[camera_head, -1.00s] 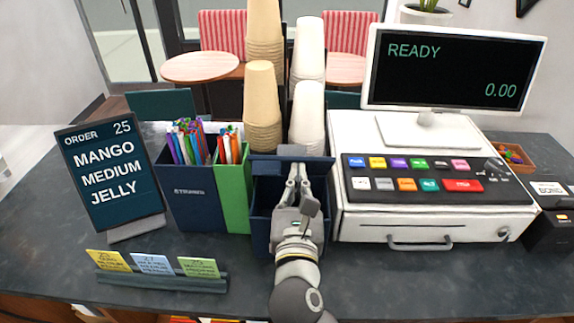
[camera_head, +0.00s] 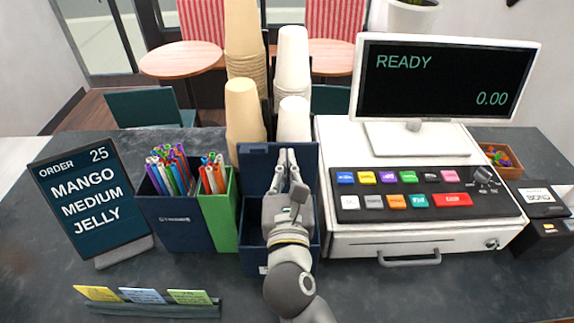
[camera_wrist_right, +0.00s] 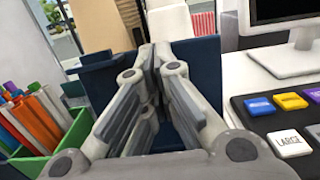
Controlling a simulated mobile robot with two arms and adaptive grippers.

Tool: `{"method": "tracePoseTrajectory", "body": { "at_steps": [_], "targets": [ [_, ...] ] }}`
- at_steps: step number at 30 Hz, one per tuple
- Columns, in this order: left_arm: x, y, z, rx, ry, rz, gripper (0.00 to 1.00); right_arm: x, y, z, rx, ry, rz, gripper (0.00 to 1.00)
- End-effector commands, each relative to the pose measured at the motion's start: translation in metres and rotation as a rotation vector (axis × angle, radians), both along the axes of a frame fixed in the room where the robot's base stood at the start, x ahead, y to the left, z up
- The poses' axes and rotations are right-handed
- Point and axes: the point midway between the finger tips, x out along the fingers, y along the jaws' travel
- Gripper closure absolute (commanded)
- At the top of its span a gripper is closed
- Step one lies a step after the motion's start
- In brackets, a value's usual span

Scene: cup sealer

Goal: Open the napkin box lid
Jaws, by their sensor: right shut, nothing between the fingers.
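The dark blue napkin box (camera_head: 250,228) stands on the counter between the green straw holder and the cash register. Its lid (camera_head: 256,165) stands up steeply at the back of the box, with its flat face showing. My right gripper (camera_head: 286,153) is over the box, its fingers shut and empty in front of the lid; whether they touch it is unclear. In the right wrist view the shut fingers (camera_wrist_right: 150,55) are against a background of the blue lid (camera_wrist_right: 200,65). My arm hides much of the box's opening. My left gripper is not in view.
The green holder (camera_head: 222,222) and blue holder (camera_head: 180,225) with straws are close on the left. The cash register (camera_head: 350,238) is close on the right. Cup stacks (camera_head: 243,110) stand behind. An order sign (camera_head: 92,205) and card rack (camera_head: 150,309) are at left.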

Motion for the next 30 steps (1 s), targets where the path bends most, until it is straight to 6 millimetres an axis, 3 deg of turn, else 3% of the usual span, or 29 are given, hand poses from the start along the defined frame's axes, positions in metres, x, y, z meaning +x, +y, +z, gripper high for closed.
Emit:
{"method": "tracePoseTrajectory", "body": {
  "at_steps": [20, 23, 30],
  "targets": [
    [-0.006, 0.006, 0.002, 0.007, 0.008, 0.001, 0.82, 0.001, 0.000, 0.001, 0.001, 0.000, 0.000, 1.00],
    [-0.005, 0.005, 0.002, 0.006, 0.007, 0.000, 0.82, -0.005, 0.000, -0.001, 0.001, 0.003, 0.001, 1.00],
    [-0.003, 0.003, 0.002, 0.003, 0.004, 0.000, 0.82, -0.042, 0.000, -0.004, 0.001, 0.005, 0.001, 1.00]
  ]
}}
